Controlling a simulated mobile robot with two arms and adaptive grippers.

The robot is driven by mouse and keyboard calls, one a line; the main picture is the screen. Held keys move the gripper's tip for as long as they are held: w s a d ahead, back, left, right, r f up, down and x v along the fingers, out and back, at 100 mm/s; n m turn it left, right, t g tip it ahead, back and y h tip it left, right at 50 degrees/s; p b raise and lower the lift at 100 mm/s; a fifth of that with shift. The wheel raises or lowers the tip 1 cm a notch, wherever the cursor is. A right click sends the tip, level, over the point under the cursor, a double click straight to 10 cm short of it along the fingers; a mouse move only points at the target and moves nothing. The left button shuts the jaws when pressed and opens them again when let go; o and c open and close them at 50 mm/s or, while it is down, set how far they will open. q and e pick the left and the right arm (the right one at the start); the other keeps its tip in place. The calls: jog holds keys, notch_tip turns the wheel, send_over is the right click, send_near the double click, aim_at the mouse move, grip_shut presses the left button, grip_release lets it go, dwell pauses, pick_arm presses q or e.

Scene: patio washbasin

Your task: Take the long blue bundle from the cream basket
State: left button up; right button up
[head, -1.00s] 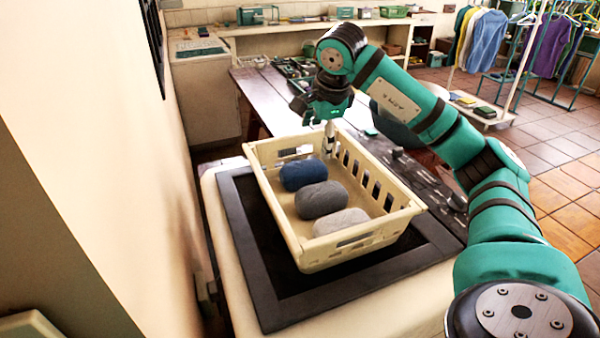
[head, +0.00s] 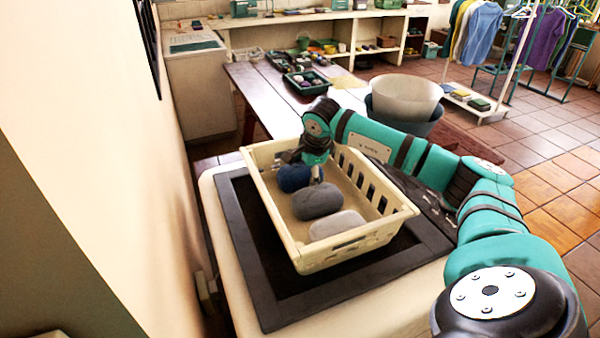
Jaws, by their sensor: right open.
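The cream basket (head: 340,252) stands on the black-framed surface in the middle of the head view. Inside it, the long blue bundle (head: 292,179) lies at the far end, with a dark grey bundle (head: 317,201) in the middle and a light grey one (head: 337,224) nearest me. My right gripper (head: 316,177) is open and low over the far part of the basket, at the right end of the blue bundle. It hides part of that bundle; I cannot tell whether it touches it. My left gripper is not in view.
The basket's slotted right wall (head: 366,188) rises beside my right gripper. Behind the basket is a dark wooden table (head: 262,97) with trays of small things. Large tubs (head: 407,98) stand behind my right arm. A wall is close on the left.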

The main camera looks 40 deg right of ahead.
jog(key=c, duration=1.2)
jog(key=shift+c, duration=0.4)
jog(key=shift+r, duration=0.1)
